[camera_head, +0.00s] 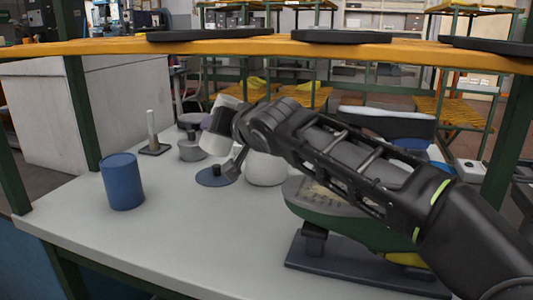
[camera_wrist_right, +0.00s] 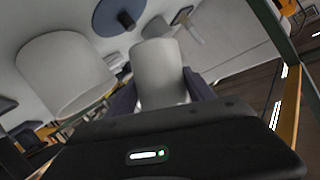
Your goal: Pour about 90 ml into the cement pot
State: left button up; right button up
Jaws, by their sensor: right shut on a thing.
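My right gripper (camera_head: 222,121) is shut on a whitish cup (camera_head: 216,143), which is tilted above the table. In the right wrist view, the dark fingers of the gripper (camera_wrist_right: 160,90) stand on both sides of the cup (camera_wrist_right: 158,70). A larger white pot (camera_head: 266,170) stands on the table, to the right of the held cup and partly hidden by my arm. It also shows at the left of the wrist view (camera_wrist_right: 65,72). It looks like the cement pot, but I see no label. The cup's contents and any stream are not visible. My left gripper is not in view.
A blue canister (camera_head: 122,183) stands at the left. A dark blue disc with a knob (camera_head: 214,176) lies beside the white pot. Grey objects and an upright post (camera_head: 152,133) stand behind. A green last on a dark stand (camera_head: 350,225) lies under my arm. An orange shelf (camera_head: 220,46) crosses above.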

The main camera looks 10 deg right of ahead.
jog(key=shift+w+a+f+n+h, duration=0.1)
jog(key=shift+a+f+n+h, duration=0.15)
jog(key=shift+a+n+h, duration=0.2)
jog(key=shift+f+n+b, duration=0.35)
jog(key=shift+f+b, duration=0.15)
jog(key=shift+b, duration=0.1)
jog(key=shift+w+a+f+n+g+h, duration=0.15)
jog(key=shift+f+n+g+h, duration=0.15)
jog(key=shift+n+h, duration=0.5)
